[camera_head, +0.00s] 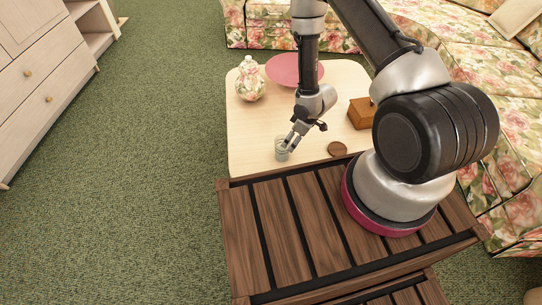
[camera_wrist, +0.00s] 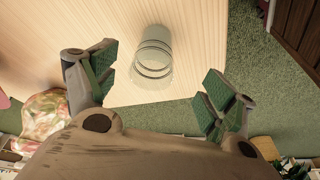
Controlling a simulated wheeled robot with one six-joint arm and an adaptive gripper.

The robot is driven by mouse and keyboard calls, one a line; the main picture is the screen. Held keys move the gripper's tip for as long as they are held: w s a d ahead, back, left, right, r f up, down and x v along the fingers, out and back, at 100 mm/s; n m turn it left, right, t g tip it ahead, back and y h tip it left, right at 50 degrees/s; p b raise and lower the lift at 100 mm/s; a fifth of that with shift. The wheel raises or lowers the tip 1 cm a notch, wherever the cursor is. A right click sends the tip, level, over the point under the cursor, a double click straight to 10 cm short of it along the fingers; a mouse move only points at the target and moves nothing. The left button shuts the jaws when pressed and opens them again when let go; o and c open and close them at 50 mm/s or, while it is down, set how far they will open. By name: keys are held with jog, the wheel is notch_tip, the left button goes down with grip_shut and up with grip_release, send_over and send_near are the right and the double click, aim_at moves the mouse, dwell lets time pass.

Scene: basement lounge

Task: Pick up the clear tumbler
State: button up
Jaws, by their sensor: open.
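The clear tumbler (camera_head: 281,153) stands on the light wooden table (camera_head: 245,135) near its front edge. It is see-through with ring-like lines. In the wrist view the tumbler (camera_wrist: 153,55) is ahead of my gripper, between the lines of the two fingers and nearer the left one. My gripper (camera_head: 291,143) is right at the tumbler in the head view, partly overlapping it. In the wrist view my gripper (camera_wrist: 157,92) has its green-padded fingers wide apart with nothing between them. I cannot tell the exact gap to the glass.
On the table are a floral jar (camera_head: 250,83), a pink bowl (camera_head: 290,70), a wooden box (camera_head: 361,113) and a round brown coaster (camera_head: 337,149). A floral sofa (camera_head: 450,45) is behind and right. A pale dresser (camera_head: 40,90) stands left, with open green carpet between.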

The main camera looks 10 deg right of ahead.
aim_at(282, 149)
jog(key=shift+w+a+t+y, duration=0.3)
jog(key=shift+w+a+t, duration=0.15)
jog(key=shift+w, duration=0.3)
jog(key=x, duration=0.7)
jog(key=shift+w+a, duration=0.1)
jog(key=shift+a, duration=0.05)
jog(key=c, duration=1.6)
jog(key=shift+o, duration=0.2)
